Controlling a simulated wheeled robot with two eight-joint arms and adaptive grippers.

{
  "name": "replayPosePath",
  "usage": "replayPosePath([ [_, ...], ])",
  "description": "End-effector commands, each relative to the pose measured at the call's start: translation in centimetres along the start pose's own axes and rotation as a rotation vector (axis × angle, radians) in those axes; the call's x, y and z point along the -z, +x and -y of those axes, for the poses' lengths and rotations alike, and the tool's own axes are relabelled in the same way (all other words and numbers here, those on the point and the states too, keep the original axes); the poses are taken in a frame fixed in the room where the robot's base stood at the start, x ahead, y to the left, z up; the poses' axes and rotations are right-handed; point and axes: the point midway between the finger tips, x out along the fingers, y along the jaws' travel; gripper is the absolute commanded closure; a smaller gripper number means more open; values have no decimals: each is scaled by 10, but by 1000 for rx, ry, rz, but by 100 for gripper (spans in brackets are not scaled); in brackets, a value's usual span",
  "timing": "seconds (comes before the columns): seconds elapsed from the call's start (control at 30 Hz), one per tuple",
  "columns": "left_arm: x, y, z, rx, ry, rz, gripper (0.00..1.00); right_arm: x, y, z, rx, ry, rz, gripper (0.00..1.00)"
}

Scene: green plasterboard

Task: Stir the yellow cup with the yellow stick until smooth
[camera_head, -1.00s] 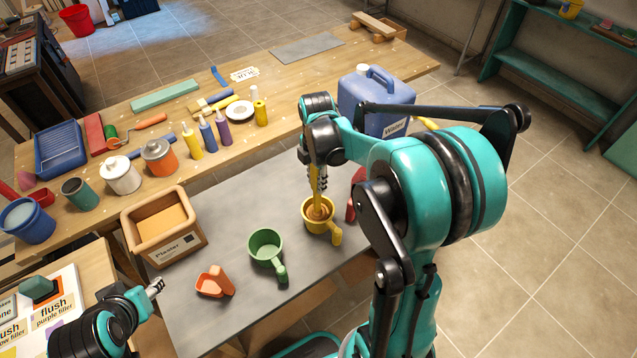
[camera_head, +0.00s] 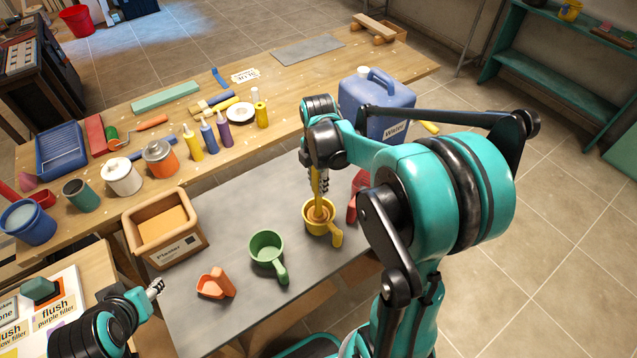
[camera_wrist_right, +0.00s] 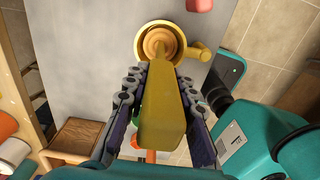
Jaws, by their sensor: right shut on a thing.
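The yellow cup (camera_head: 333,228) stands upright on the grey work mat, its handle toward the lower right. It holds an orange-tan mix, which also shows inside the cup in the right wrist view (camera_wrist_right: 139,45). My right gripper (camera_head: 319,184) is above the cup, shut on the yellow stick (camera_wrist_right: 162,115). The stick points down, and its lower end is in the mix. My left gripper (camera_head: 155,288) is at the lower left, away from the cup. Its fingers are too small to tell open from shut.
A green cup (camera_head: 266,246) and an orange scoop (camera_head: 216,284) stand left of the yellow cup. A red object (camera_head: 358,196) is close on its right. The plaster box (camera_head: 180,254) and the blue water jug (camera_head: 372,100) stand farther off.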

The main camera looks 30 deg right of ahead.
Motion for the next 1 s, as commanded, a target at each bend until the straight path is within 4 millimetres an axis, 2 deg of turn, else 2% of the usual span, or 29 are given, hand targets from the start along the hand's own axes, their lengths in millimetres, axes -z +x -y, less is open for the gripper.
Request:
replayPosePath([
  [0.1,7,-9,0,0,0,0,56,0,-14,0,0,0,0,100],
  [0.7,29,-41,0,0,0,0,56,0,-64,0,0,0,0,100],
  [1.0,31,-43,0,0,0,0,56,0,-69,0,0,0,0,100],
])
